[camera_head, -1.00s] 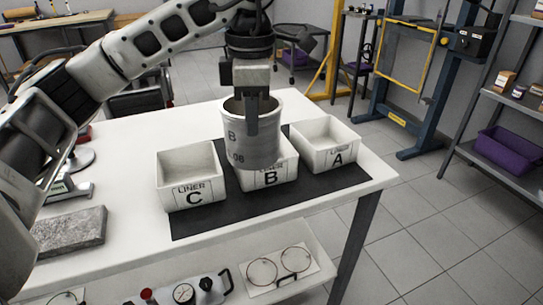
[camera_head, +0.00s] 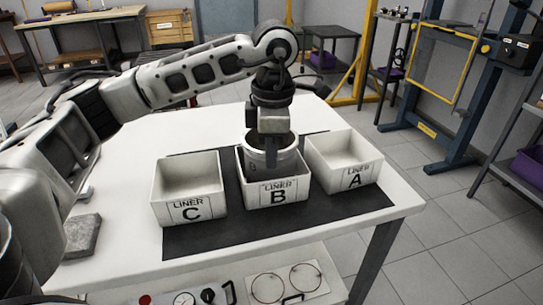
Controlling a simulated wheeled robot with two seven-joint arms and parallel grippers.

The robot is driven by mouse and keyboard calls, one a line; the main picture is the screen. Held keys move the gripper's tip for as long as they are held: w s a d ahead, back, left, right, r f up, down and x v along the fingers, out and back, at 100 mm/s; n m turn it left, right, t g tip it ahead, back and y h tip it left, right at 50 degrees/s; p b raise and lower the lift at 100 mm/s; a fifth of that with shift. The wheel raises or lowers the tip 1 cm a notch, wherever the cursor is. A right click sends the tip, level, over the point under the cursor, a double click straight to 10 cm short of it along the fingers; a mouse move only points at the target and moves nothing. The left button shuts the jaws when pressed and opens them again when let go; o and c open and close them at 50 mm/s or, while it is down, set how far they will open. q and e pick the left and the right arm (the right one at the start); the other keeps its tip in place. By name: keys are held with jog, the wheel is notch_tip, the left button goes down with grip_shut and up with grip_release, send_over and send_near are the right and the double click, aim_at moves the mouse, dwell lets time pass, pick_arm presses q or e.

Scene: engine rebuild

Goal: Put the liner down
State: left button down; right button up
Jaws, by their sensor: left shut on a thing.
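The grey cylinder liner (camera_head: 257,161) is upright with its lower part inside the white bin marked LINER B (camera_head: 281,194). The bin's front wall hides its lower end, so I cannot tell if it touches the bottom. My left gripper (camera_head: 271,160) points down and is shut on the liner's near wall. The bin marked LINER C (camera_head: 190,210) stands to the left and looks empty. The bin marked LINER A (camera_head: 355,178) stands to the right and looks empty. My right gripper is not in view.
The bins stand on a black mat (camera_head: 220,240) on a white table (camera_head: 130,165). A grey block (camera_head: 83,236) lies at the table's left. A shelf below the table holds gauges and rings (camera_head: 305,277). The table's back left is clear.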

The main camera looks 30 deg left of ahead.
pick_arm(q)
jog(key=shift+f, duration=0.5)
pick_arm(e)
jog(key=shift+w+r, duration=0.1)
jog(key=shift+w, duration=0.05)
pick_arm(q)
jog(key=c, duration=1.6)
grip_release()
jog(key=shift+r, duration=0.1)
jog(key=r+p, duration=0.1)
jog(key=r, duration=0.5)
jog(key=r+p, duration=0.1)
jog(key=r, duration=0.4)
jog(key=shift+d+r, duration=0.2)
jog(key=shift+r, duration=0.2)
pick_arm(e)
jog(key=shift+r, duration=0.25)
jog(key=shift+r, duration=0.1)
